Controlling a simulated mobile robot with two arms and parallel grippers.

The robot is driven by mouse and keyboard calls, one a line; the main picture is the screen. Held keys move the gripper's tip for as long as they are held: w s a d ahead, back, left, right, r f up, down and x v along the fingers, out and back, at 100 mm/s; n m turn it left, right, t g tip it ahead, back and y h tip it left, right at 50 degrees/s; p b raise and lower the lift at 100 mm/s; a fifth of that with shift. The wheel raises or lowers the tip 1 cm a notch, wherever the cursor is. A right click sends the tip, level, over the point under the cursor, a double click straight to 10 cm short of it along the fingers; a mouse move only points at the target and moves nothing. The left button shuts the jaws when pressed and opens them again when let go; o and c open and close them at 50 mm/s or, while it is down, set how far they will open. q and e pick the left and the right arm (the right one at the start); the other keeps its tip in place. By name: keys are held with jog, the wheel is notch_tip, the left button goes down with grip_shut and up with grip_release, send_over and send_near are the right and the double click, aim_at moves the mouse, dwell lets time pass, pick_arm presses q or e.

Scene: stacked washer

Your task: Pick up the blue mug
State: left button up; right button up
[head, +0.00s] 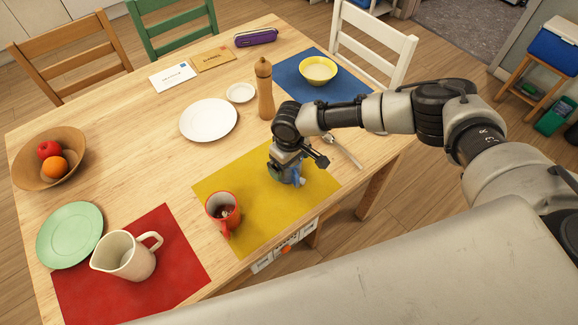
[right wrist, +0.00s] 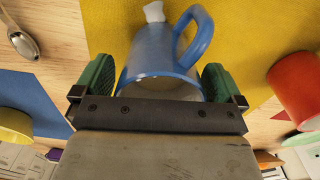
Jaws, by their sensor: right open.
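The blue mug (head: 298,178) stands on the yellow mat (head: 245,235), mostly hidden behind my right gripper (head: 291,172) in the head view. In the right wrist view the blue mug (right wrist: 160,58) is between the two green finger pads of my right gripper (right wrist: 157,82), one pad on each side. The fingers are open; I cannot tell whether either pad touches the mug. Its handle (right wrist: 198,38) points up and right in that view. A small white piece (right wrist: 153,12) shows at its far end. My left gripper is not in view.
A red mug (head: 222,212) stands left on the same mat. Cutlery (head: 343,150) lies to the right. A wooden pepper mill (head: 264,90) stands just behind, with a white plate (head: 209,120) beside it. A cream pitcher (head: 128,257) stands at the front left.

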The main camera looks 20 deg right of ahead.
jog(key=c, duration=1.1)
jog(key=shift+r, duration=0.15)
jog(key=shift+c, duration=0.2)
jog(key=shift+r, duration=1.05)
jog(key=s+d+r+b, duration=0.1)
jog(key=s+d+r, duration=0.6)
jog(key=d+r, duration=0.1)
jog(key=shift+s+d+r, duration=0.3)
jog(key=shift+d, duration=0.05)
dwell(0.9)
